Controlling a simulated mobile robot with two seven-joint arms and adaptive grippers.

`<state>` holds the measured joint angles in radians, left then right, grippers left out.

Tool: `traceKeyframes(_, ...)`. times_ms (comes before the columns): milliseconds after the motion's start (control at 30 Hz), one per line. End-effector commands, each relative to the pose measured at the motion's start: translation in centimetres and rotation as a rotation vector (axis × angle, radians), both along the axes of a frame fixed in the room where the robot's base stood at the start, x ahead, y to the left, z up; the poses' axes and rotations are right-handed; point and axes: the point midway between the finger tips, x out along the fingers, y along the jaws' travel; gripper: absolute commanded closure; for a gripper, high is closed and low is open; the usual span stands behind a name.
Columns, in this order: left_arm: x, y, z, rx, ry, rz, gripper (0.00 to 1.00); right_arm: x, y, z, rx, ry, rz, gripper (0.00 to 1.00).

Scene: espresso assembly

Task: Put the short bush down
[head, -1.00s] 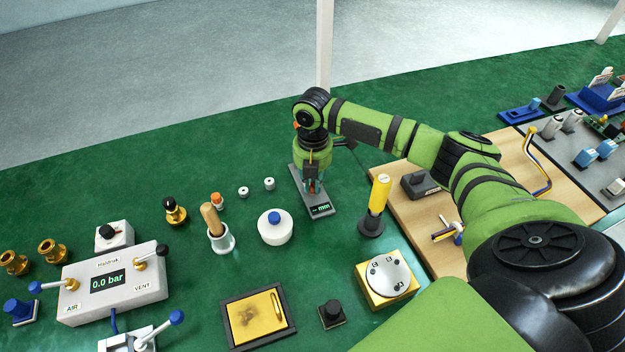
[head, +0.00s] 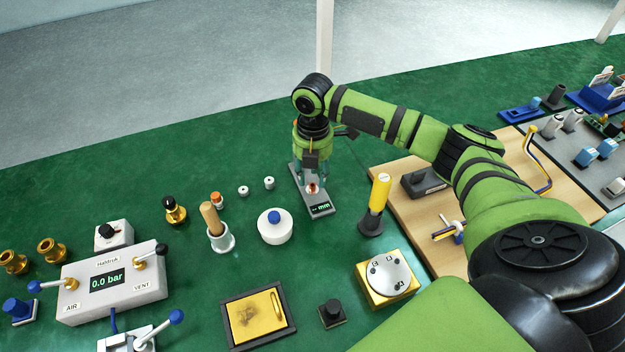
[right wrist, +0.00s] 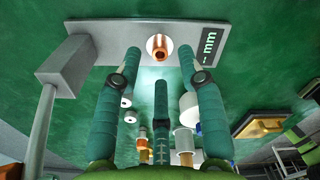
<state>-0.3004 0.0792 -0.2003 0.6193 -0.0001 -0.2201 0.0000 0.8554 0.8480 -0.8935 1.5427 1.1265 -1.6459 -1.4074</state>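The short bush (right wrist: 159,47), a small copper-coloured hollow ring, stands on the round white pad of a grey measuring gauge (right wrist: 105,40). In the head view the bush (head: 312,188) is a small reddish spot on the gauge (head: 323,201), just behind its "-- mm" display. My right gripper (right wrist: 160,62) has its three teal fingers spread, with clear space between them and the bush. In the head view the right gripper (head: 312,178) hangs just over the gauge, and its body hides the gauge's far part. My left gripper is not in view.
Two small white rings (head: 269,183) and a white round pot with a blue knob (head: 275,227) stand left of the gauge. A yellow-handled tool (head: 378,195) stands upright close on the right. A wooden board (head: 405,215) lies beyond it. Green mat is clear behind.

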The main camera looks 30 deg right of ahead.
Motion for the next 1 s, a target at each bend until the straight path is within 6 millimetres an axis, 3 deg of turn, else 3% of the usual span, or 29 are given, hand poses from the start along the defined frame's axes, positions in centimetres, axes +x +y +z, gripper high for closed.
traceKeyframes(200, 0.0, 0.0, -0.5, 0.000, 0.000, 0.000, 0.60, 0.1, 0.0, 5.0, 0.001, -0.006, 0.001, 0.60)
traceKeyframes(400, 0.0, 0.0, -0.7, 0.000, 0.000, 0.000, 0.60, 0.1, 0.0, 8.2, 0.001, -0.004, 0.000, 0.60)
traceKeyframes(600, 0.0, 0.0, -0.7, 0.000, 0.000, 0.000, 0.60, 0.1, -0.1, 9.3, 0.000, -0.001, 0.001, 0.60)
traceKeyframes(867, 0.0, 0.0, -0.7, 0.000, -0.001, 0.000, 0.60, 0.1, -0.1, 9.4, 0.001, -0.001, 0.000, 0.60)
traceKeyframes(1000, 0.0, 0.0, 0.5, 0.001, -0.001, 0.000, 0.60, 0.1, -0.1, 10.5, 0.002, -0.002, 0.000, 0.60)
